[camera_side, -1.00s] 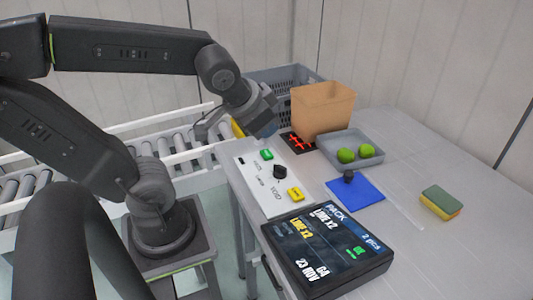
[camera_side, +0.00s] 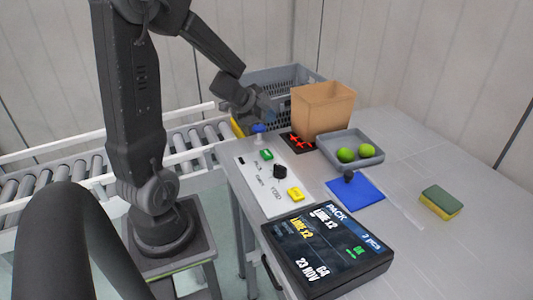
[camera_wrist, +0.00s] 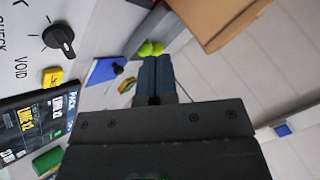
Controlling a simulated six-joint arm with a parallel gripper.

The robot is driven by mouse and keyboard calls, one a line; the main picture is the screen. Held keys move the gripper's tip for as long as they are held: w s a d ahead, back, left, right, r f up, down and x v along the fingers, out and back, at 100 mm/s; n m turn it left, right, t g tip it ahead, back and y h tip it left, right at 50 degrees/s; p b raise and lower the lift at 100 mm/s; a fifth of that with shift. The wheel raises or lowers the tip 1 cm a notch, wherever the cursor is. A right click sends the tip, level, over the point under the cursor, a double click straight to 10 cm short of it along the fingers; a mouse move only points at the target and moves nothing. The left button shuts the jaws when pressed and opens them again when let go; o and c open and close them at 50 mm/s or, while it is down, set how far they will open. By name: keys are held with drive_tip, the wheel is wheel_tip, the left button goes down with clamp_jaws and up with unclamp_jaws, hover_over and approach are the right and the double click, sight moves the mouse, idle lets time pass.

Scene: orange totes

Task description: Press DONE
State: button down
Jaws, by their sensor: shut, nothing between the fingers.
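The white control panel (camera_side: 262,186) lies along the table's left edge. It carries a green button (camera_side: 266,154), a black knob (camera_side: 280,171) and a yellow button (camera_side: 295,194). No DONE label is readable on it. The wrist view shows the knob (camera_wrist: 60,38) beside CHECK and VOID lettering, and the yellow button (camera_wrist: 53,77); the green button is out of that view. My gripper (camera_side: 270,112) is shut and empty, raised beyond the panel's far end and apart from the buttons. Its closed fingers (camera_wrist: 158,78) point towards the table in the wrist view.
A screen (camera_side: 325,248) reads PACK, LIME x2. A cardboard box (camera_side: 322,110) stands near my gripper, with a red-marked black pad (camera_side: 298,142) beside it. A tray (camera_side: 372,143) holds two limes. A blue-topped item (camera_side: 258,128), blue mat (camera_side: 368,191) and sponge (camera_side: 441,201) are around.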

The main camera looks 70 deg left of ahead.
sight(267, 154)
drive_tip(key=shift+s+a+f, duration=0.1)
drive_tip(key=shift+s+f, duration=0.1)
drive_tip(key=shift+f, duration=0.15)
drive_tip(key=shift+f, duration=4.4)
drive_tip(key=shift+f, duration=0.1)
drive_tip(key=shift+f, duration=0.3)
drive_tip(key=shift+f, duration=0.5)
drive_tip(key=shift+r, duration=0.95)
